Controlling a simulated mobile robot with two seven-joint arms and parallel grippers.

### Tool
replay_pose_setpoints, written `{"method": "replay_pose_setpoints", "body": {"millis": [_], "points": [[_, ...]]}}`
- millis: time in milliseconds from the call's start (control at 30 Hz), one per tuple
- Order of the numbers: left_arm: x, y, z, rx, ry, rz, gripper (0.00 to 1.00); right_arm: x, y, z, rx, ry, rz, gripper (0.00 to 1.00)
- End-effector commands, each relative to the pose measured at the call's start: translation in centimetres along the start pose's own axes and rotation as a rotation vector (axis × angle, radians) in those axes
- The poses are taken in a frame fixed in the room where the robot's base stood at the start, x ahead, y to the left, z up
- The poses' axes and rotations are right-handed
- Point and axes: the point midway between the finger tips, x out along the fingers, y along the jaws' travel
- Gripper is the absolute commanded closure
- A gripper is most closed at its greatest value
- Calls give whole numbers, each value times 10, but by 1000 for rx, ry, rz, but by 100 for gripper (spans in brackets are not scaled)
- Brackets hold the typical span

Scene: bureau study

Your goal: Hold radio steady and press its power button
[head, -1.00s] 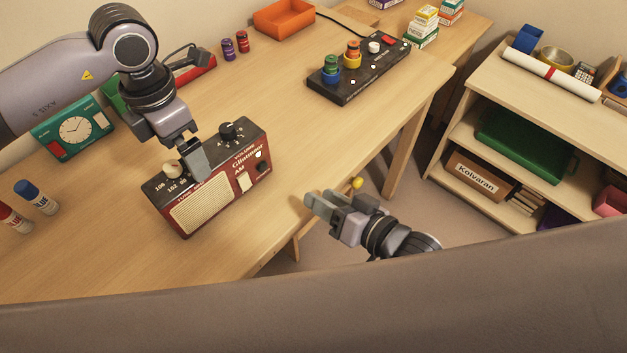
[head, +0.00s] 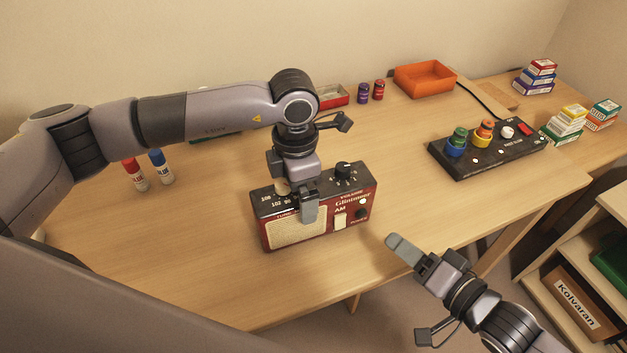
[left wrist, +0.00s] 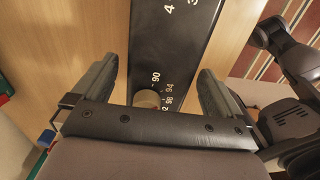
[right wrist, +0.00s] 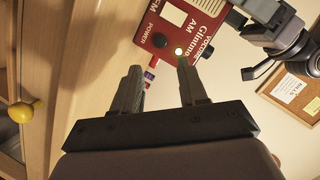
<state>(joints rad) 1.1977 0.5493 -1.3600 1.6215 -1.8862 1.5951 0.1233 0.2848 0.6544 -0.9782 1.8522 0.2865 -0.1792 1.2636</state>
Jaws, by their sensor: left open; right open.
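The radio (head: 327,227) is dark red with a cream speaker grille and black top, standing upright on the desk. Its round dark power button (head: 361,214) is at the front's right end, and shows in the right wrist view (right wrist: 159,40) beside a small lit lamp. My left gripper (head: 306,205) is over the radio's left-middle part. In the left wrist view its open fingers (left wrist: 157,85) straddle the black top; contact cannot be told. My right gripper (head: 398,246) is open and empty, in front of the radio's right end and apart from it.
A black control panel (head: 480,155) with coloured knobs lies to the right on the desk. Two glue sticks (head: 147,172) stand at left and an orange tray (head: 424,78) at the back. The desk between radio and panel is clear.

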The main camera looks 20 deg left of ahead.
Motion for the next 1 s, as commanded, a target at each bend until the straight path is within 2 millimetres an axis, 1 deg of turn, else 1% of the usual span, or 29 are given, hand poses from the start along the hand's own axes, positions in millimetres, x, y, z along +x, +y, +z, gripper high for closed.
{"method": "replay_pose_setpoints", "body": {"millis": [33,100,200,500,533,567,600,667,700,767,800,833,867,900,933,967,1000], "points": [[8,0,0,-1,3,-2,0,0,0,0,0,0,0,57],[15,0,0,-1,2,-2,0,0,0,0,0,0,0,57],[21,0,0,-1,1,0,0,0,0,0,0,0,0,57],[24,0,0,-1,0,0,0,0,0,0,-1,0,0,57],[24,0,0,-1,0,0,3,0,0,0,-1,0,0,57],[24,0,0,-1,0,0,13,0,0,0,-1,0,0,57],[24,0,0,-1,1,0,26,0,0,0,-1,0,0,57],[24,0,0,0,1,0,46,0,0,0,-1,0,0,57],[24,0,0,-1,0,0,59,0,0,0,-1,0,0,57],[24,0,0,-1,0,0,78,0,0,0,-1,0,0,57],[24,0,0,-1,0,0,91,0,0,0,-1,0,0,57],[24,0,0,-1,0,0,93,0,0,0,-1,0,0,64],[24,0,0,-1,0,0,93,0,0,0,-1,0,0,74],[24,0,0,-1,0,0,93,0,0,0,-1,0,0,87],[24,0,0,-1,0,0,93,0,0,0,-1,0,0,96],[24,0,0,-1,0,0,93,0,0,0,-1,0,0,100],[24,0,0,-1,0,0,93,0,0,0,-1,0,0,100]]}}
